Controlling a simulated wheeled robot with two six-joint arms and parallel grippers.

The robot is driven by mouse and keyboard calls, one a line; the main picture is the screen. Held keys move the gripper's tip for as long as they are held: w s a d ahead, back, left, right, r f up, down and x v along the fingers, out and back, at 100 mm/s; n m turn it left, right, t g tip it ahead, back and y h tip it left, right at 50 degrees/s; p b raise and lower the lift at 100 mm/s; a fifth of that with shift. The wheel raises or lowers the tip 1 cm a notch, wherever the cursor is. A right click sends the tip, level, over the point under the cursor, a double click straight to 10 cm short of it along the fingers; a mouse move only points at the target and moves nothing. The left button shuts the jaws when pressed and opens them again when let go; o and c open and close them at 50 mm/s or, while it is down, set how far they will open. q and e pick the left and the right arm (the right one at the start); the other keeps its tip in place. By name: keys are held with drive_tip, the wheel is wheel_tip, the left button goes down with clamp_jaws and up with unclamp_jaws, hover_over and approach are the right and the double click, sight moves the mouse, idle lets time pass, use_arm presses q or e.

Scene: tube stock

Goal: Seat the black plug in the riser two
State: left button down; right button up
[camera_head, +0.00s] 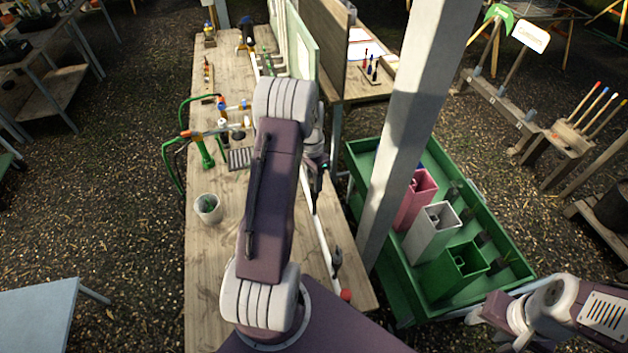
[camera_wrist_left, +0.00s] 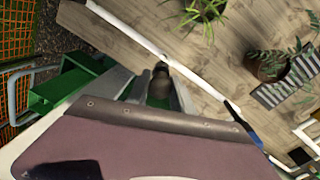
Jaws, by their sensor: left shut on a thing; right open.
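My left gripper (camera_head: 318,172) is over the wooden bench, partly hidden behind its own arm in the head view. In the left wrist view its fingers (camera_wrist_left: 152,92) are shut on a dark, rounded piece, which looks like the black plug (camera_wrist_left: 160,82). A white pipe (camera_wrist_left: 128,33) runs behind the plug, with a small fitting close to the plug's far end; whether they touch I cannot tell. The pipe also shows in the head view (camera_head: 322,228). I cannot tell which part is riser two. My right gripper (camera_head: 488,312) is open at the lower right, apart from the bench.
A green tray (camera_head: 395,290) right of the bench holds pink (camera_head: 414,203), white (camera_head: 430,236) and green (camera_head: 450,272) square tubes. A grey post (camera_head: 410,130) stands between. A pot (camera_head: 208,208) and green hose (camera_head: 168,155) are on the bench's left. The bench's near left is clear.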

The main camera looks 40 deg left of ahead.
use_arm(q)
drive_tip(key=shift+f, duration=0.15)
drive_tip(key=shift+s+f, duration=0.1)
drive_tip(key=shift+f, duration=0.15)
drive_tip(key=shift+d+b, duration=0.1)
drive_tip(key=shift+b, duration=0.2)
idle(0.3)
drive_tip(key=shift+f, duration=0.2)
drive_tip(key=shift+f, duration=0.2)
drive_tip(key=shift+f+b, duration=0.1)
drive_tip(key=shift+b, duration=0.2)
drive_tip(key=shift+s, duration=0.15)
